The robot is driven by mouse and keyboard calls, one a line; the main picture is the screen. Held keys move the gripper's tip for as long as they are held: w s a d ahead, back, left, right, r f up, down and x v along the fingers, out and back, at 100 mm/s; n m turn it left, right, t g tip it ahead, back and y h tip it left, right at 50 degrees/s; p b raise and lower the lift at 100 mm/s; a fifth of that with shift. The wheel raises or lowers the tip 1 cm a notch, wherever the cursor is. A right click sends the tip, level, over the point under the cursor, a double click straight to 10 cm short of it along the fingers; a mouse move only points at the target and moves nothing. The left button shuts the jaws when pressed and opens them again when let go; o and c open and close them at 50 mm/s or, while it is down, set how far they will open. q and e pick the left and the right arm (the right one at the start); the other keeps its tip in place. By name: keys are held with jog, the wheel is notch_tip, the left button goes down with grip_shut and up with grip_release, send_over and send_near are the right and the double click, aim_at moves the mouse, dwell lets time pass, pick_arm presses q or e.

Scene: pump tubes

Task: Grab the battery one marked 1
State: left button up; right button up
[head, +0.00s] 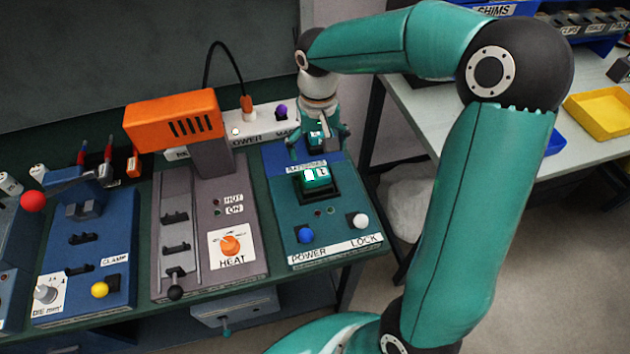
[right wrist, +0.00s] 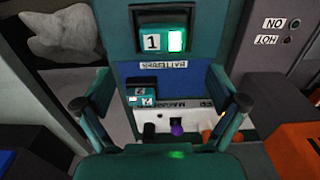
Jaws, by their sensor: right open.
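The battery marked 1 (right wrist: 165,41) is a teal block with a white label bearing the 1 and a bright white patch. It sits in a dark socket of the teal panel, also in the head view (head: 316,178). A second teal battery (right wrist: 141,97) stands at the blue strip behind the panel; its number is too small to read surely. My right gripper (head: 318,142) is open and empty, above the back of the panel near the second battery. In the right wrist view its fingers (right wrist: 160,103) are spread wide, with battery 1 beyond them. My left gripper is out of view.
The teal panel (head: 347,222) has a blue POWER knob (head: 306,235) and a white LOCK knob (head: 360,221). Left stands the grey HEAT unit (head: 200,267) with an orange head (head: 176,120). A white strip with a purple knob (head: 281,112) lies behind.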

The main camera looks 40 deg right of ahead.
aim_at(315, 173)
notch_tip(315, 173, down, 3)
jog(key=shift+f, duration=0.15)
jog(key=shift+s+a+f+p, duration=0.1)
jog(key=shift+a+f+p, duration=0.15)
jog(key=shift+f, duration=1.1)
jog(key=shift+a+f+p, duration=0.1)
jog(key=shift+f+p, duration=0.15)
jog(key=shift+f, duration=1.05)
jog(key=c, duration=1.6)
jog(key=shift+c, duration=0.4)
jog(key=shift+r, duration=0.15)
